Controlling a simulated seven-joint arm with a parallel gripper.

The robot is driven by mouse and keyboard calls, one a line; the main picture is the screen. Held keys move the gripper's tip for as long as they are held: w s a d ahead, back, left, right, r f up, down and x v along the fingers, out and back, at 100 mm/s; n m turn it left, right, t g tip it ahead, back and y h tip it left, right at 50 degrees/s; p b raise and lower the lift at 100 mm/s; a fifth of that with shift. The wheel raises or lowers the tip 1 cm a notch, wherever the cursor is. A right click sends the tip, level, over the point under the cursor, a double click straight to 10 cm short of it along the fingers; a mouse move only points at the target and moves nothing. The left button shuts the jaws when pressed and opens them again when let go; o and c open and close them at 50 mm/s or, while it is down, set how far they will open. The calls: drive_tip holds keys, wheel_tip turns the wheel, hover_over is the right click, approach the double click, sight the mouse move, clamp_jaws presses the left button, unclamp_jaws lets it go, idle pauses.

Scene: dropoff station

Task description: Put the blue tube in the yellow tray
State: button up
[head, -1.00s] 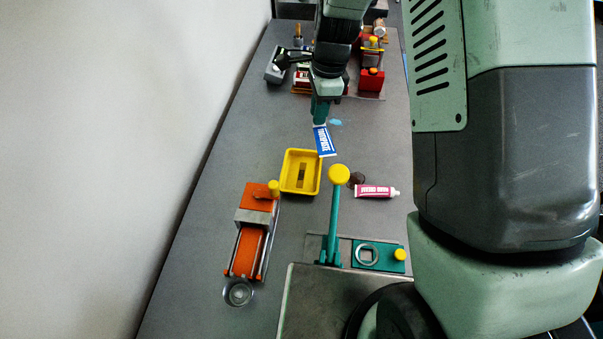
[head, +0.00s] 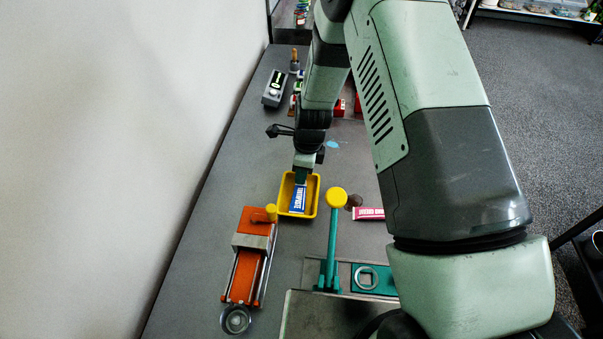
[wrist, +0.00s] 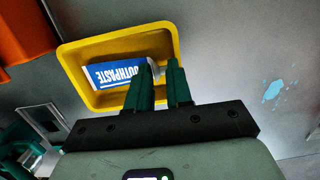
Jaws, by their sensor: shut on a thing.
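The blue tube (head: 298,198), a blue and white toothpaste tube, is in my gripper (head: 300,181), which is shut on its end. In the head view the tube hangs over the yellow tray (head: 314,201). In the wrist view the tube (wrist: 115,75) shows within the outline of the yellow tray (wrist: 72,62), with my gripper's fingertips (wrist: 158,72) at its right end. I cannot tell whether the tube touches the tray floor. The fingers hide part of the tray.
An orange device (head: 252,228) with a yellow knob stands left of the tray. A green lever with a yellow ball (head: 336,198) rises close to the tray's right. A pink tube (head: 369,214) lies further right.

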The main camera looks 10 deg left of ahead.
drive_tip(key=shift+f, duration=0.35)
drive_tip(key=shift+f, duration=0.2)
drive_tip(key=o, duration=0.8)
drive_tip(key=shift+r, duration=0.1)
wheel_tip(320, 180, up, 12)
drive_tip(key=d, duration=0.1)
drive_tip(key=shift+d+r, duration=0.15)
drive_tip(key=shift+d, duration=0.1)
